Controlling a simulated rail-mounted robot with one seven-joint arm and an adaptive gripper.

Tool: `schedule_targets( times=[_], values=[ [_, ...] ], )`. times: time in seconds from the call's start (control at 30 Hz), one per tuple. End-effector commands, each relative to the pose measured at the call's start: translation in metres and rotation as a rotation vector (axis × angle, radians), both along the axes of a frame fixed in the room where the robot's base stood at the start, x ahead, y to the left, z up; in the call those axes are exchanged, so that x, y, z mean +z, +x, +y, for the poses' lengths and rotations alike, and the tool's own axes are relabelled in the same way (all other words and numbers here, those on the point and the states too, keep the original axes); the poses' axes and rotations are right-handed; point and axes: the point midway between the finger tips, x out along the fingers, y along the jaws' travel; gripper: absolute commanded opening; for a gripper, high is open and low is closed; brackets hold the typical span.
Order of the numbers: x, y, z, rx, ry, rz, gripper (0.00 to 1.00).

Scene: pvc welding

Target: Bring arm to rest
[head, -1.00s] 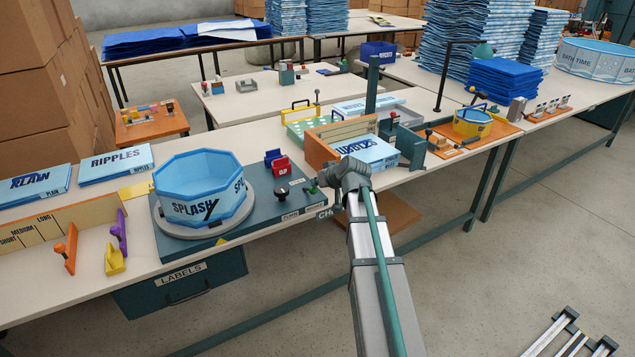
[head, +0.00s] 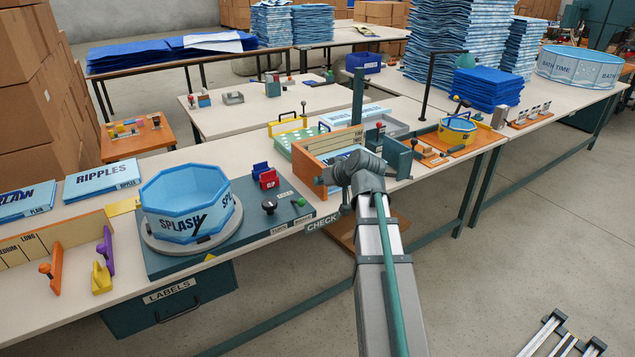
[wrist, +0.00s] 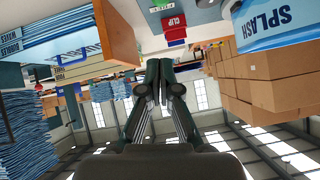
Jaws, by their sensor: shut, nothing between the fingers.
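My arm reaches up from the bottom of the head view, and its wrist (head: 350,172) is over the front edge of the long workbench (head: 255,262). My gripper's fingers (wrist: 158,72) show in the wrist view, pressed together with nothing between them. In the head view the fingers cannot be made out. The gripper appears clear of the things around it.
A blue SPLASH pool (head: 187,205) sits on a round turntable on the bench, left of my arm. A red CLIP holder (head: 269,179) and an orange-sided box (head: 330,145) stand close by. Open floor (head: 490,270) lies to the right.

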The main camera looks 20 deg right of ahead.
Motion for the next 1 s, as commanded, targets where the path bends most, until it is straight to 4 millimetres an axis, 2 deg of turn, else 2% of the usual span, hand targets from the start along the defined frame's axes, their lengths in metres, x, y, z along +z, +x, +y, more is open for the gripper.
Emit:
schedule_targets(
  times=[0.47,0.57,0.73,1.0],
  values=[
    [-0.001,0.000,0.000,-0.015,0.022,0.008,0.00],
    [-0.010,-0.010,-0.004,-0.066,0.040,0.060,0.00],
    [-0.079,-0.030,-0.001,-0.123,0.063,0.209,0.00],
    [-0.204,-0.075,0.031,-0.155,0.077,0.471,0.00]
  ],
)
